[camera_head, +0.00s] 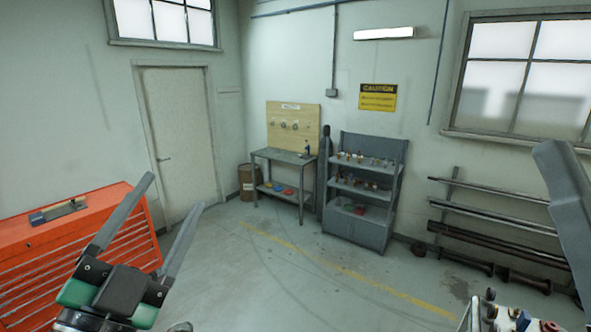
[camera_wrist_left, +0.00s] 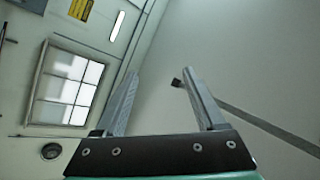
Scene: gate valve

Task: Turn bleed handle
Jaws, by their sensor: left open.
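I cannot make out a bleed handle or a gate valve in either view. My left gripper (camera_head: 175,192) rises from the lower left of the head view, in front of the red tool chest. Its two long grey fingers are apart with nothing between them. In the left wrist view the same fingers (camera_wrist_left: 160,73) point up towards a wall and plain surfaces, also empty. A grey part that looks like a finger of my right gripper (camera_head: 566,205) shows at the right edge of the head view. The rest of it is out of frame.
A red tool chest (camera_head: 75,225) stands at the left. A workbench (camera_head: 283,157) and a grey shelf unit (camera_head: 357,229) stand at the far wall. Pipes (camera_head: 500,229) lie on a rack at the right. Small coloured parts (camera_head: 515,315) show at the bottom right. The middle floor is clear.

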